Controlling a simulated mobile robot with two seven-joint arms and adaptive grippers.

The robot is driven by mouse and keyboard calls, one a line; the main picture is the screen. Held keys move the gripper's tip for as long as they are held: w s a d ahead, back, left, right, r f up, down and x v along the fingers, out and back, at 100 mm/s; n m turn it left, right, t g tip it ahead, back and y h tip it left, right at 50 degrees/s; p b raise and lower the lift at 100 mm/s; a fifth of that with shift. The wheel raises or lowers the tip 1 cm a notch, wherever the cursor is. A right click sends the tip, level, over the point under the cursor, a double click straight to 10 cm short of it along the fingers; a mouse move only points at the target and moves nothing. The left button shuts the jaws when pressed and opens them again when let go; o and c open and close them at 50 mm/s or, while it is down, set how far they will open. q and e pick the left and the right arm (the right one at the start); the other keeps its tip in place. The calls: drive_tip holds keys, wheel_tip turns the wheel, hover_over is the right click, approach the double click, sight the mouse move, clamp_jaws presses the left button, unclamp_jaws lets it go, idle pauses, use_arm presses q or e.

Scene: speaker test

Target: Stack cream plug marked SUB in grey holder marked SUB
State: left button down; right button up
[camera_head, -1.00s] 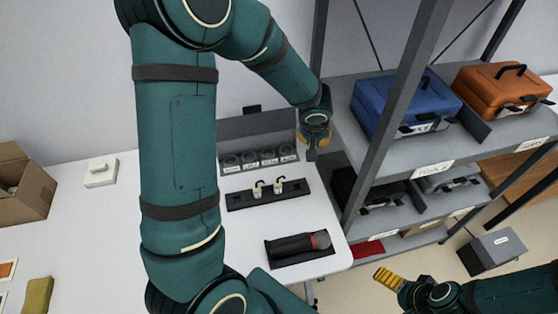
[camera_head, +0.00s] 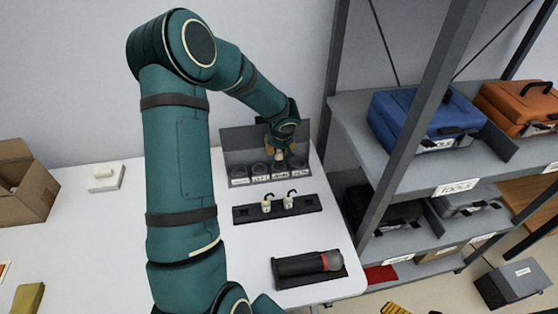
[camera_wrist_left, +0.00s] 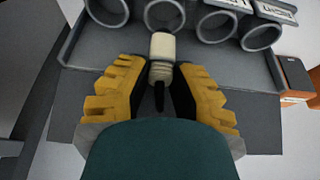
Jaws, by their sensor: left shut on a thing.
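The grey holder (camera_head: 236,140) stands at the back of the white table, with a row of round sockets and white labels too small to read. It also shows in the wrist view (camera_wrist_left: 88,50). My left gripper (camera_head: 281,146) is over the holder. Its yellow fingers (camera_wrist_left: 160,82) are shut on a cream plug (camera_wrist_left: 162,46) with a ribbed collar and a dark cable end. The plug points at a socket ring (camera_wrist_left: 163,13); I cannot tell whether it touches. Any marking on the plug is not visible. My right gripper (camera_head: 394,308) barely shows at the bottom edge.
Two cream plugs stand in a black rack (camera_head: 243,214) in front of the holder. A microphone (camera_head: 310,263) lies on a dark tray nearer the table's front. A metal shelf (camera_head: 352,100) with cases stands close at right.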

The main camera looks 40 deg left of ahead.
sight(280, 155)
use_arm(q)
drive_tip(key=shift+f+b, duration=0.45)
drive_tip(key=shift+f, duration=1.6)
drive_tip(key=shift+f+b, duration=0.3)
drive_tip(key=shift+b, duration=0.2)
drive_tip(key=c, duration=0.9)
unclamp_jaws()
